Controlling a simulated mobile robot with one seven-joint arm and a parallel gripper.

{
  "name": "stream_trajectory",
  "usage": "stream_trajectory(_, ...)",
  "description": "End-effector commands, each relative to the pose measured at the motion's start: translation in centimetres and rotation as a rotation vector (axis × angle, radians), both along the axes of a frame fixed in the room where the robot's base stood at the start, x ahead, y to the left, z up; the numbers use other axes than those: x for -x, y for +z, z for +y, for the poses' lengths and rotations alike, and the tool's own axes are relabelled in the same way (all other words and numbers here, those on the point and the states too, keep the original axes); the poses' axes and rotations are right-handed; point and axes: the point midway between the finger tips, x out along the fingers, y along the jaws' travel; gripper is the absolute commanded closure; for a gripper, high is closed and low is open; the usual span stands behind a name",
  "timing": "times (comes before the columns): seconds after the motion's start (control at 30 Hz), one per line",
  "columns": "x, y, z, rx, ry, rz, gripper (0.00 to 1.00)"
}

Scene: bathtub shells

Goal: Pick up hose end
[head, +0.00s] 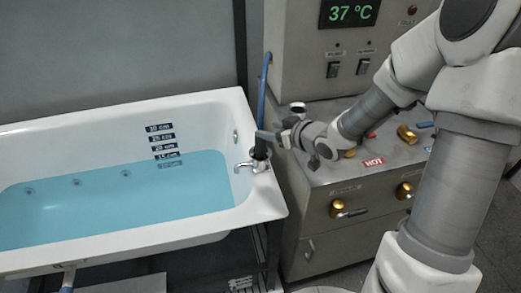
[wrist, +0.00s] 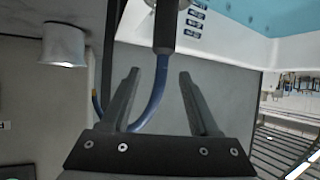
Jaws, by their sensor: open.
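The blue hose (head: 262,98) hangs down along the cabinet's edge beside the tub. Its dark end piece (head: 260,152) is near the tub's rim at the tap. In the wrist view the blue hose (wrist: 154,97) curves up between my fingers to the dark end piece (wrist: 165,32), which lies beyond the fingertips. My gripper (head: 264,138) is open and close to the hose end. In the wrist view my gripper (wrist: 159,73) has both fingers apart, one on each side of the hose. No grip on the hose shows.
The white bathtub (head: 225,107) holds blue water (head: 110,195). A chrome tap (head: 243,166) sits on its rim close by. The control cabinet (head: 330,185) with brass knobs and a HOT label stands under my arm. A white cylinder (wrist: 62,45) shows in the wrist view.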

Motion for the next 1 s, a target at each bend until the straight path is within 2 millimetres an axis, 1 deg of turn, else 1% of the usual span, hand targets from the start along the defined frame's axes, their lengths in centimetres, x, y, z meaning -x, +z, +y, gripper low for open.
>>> stream_trajectory(0.17,-0.8,-1.1,0.8,-0.003,0.002,0.002,0.38)
stream_trajectory(0.3,-2.1,-2.5,2.1,-0.002,0.003,0.002,0.38)
stream_trajectory(0.4,-3.1,-2.9,2.6,-0.001,0.002,0.001,0.38)
stream_trajectory(0.5,-3.5,-3.0,2.8,-0.001,0.0,0.001,0.38)
stream_trajectory(0.7,-3.6,-3.0,2.8,-0.001,0.0,0.0,0.38)
stream_trajectory(0.73,-3.6,-3.0,2.8,-0.001,0.0,0.0,0.4)
stream_trajectory(0.77,-3.6,-3.0,2.8,-0.001,0.0,0.0,0.45)
stream_trajectory(0.8,-3.5,-3.0,2.8,-0.001,0.0,0.0,0.53)
stream_trajectory(0.97,-3.5,-3.0,2.8,-0.001,0.0,0.0,0.81)
stream_trajectory(1.0,-3.5,-3.0,2.8,-0.001,0.0,0.0,0.89)
